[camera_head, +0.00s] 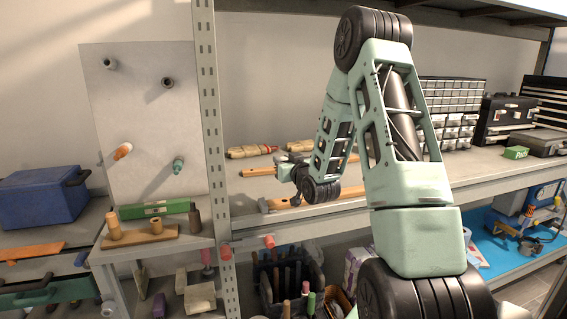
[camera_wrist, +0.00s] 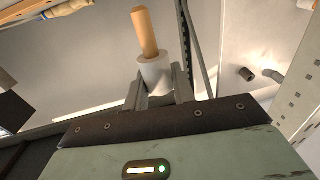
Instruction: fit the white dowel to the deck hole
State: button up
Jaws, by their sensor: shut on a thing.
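In the wrist view my gripper (camera_wrist: 160,88) is shut on a white dowel (camera_wrist: 154,74), a short cylinder with a longer tan wooden shaft standing out of its far end. The fingers sit on either side of the white part. In the head view my gripper (camera_head: 285,172) is small, above the bench behind the rack post, and the held piece is hard to make out there. I cannot pick out the deck hole in either view.
A pale panel (camera_head: 140,110) with several pegs stands at left, behind the slotted post (camera_head: 205,110). A blue box (camera_head: 42,197) is at far left. Brushes (camera_head: 250,151) lie on the bench (camera_head: 350,212). Drawer cabinets (camera_head: 450,98) stand at right. Red-ended pegs (camera_head: 268,241) stick out below.

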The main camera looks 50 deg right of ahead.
notch_tip(320, 180, down, 6)
jog(key=b, duration=0.6)
jog(key=shift+r, duration=0.1)
jog(key=shift+b, duration=0.9)
dwell(1.7)
jog(key=shift+f+b, duration=2.5)
jog(key=shift+b, duration=0.05)
jog(key=o, duration=1.1)
